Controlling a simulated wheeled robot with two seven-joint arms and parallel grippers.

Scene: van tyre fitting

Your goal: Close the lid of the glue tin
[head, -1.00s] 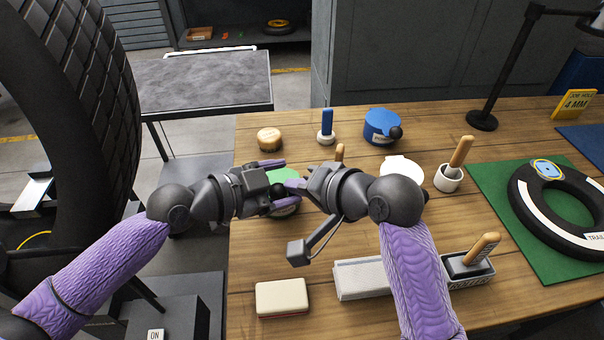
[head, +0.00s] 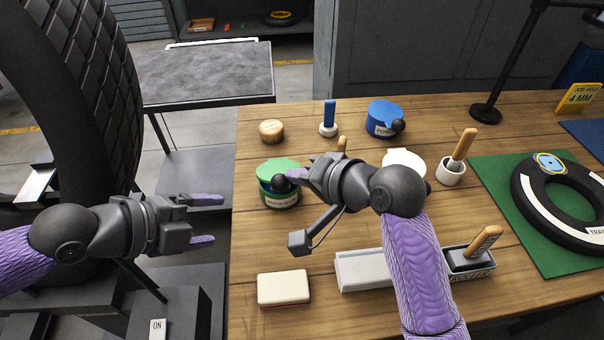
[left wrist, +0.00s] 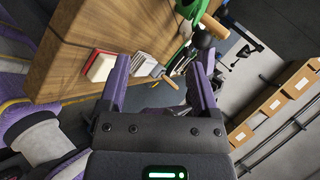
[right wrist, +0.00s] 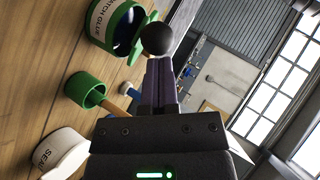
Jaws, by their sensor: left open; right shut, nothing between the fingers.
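The green glue tin (head: 282,200) stands at the table's left side, its label partly readable in the right wrist view (right wrist: 103,22). Its green lid (head: 278,167) looks ajar, with a dark gap under it. A black ball knob (head: 280,184) sits on the lid's near side; it also shows in the right wrist view (right wrist: 157,39). My right gripper (head: 292,178) is shut and empty, its fingertips right at the knob; I cannot tell whether they touch. My left gripper (head: 216,219) is open and empty, left of the table edge, apart from the tin.
A blue tin (head: 380,125), a brush in a white pot (head: 328,128) and a wooden-topped round item (head: 272,131) stand behind. A white-lidded tin (head: 404,160) is partly hidden by my right arm. A cream block (head: 284,287) lies in front; the wood between is clear.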

